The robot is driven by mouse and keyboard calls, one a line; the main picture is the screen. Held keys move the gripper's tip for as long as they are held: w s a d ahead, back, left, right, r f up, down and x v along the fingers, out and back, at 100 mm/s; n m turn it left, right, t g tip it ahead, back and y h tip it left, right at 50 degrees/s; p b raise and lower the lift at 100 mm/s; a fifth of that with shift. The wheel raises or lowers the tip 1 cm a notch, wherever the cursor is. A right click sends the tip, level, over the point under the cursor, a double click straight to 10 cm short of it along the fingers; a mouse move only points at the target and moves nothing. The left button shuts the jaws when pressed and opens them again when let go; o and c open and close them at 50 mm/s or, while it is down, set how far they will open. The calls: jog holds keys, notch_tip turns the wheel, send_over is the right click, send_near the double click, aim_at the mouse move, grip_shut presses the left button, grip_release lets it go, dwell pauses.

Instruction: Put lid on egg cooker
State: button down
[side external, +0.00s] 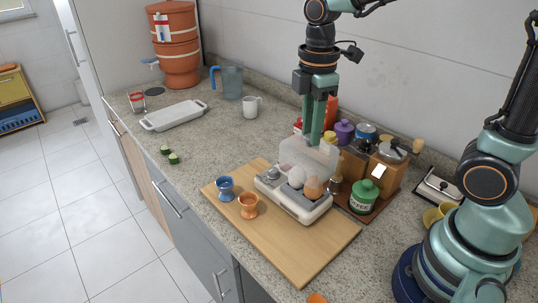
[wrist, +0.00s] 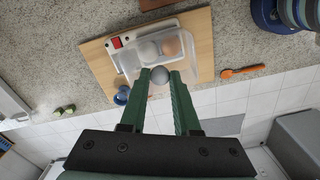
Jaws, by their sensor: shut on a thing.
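The egg cooker (side external: 303,211) is a low white base on a wooden board, also seen in the wrist view (wrist: 130,39) with a red switch at one end. A white egg and brown eggs sit in it. The lid (side external: 293,151) is a clear, box-like cover; in the wrist view (wrist: 128,62) the eggs show through it. My gripper (side external: 316,142) is shut on the lid's grey round knob (wrist: 159,75), with a finger on each side. The lid is over the back part of the cooker in the side view. Whether its rim touches the base I cannot tell.
A blue egg cup (side external: 225,190) and an orange egg cup (side external: 248,207) stand left of the cooker on the board (side external: 300,262). A green coffee jar (side external: 364,197), a wooden grinder (side external: 386,172) and several jars crowd the back right. A white tray (side external: 174,116) lies farther left.

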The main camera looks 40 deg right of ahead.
aim_at(310, 146)
jog(key=shift+f, duration=2.65)
jog(key=shift+f, duration=1)
dwell(0.4)
jog(key=c, duration=0.6)
grip_release()
jog(key=shift+o, duration=0.2)
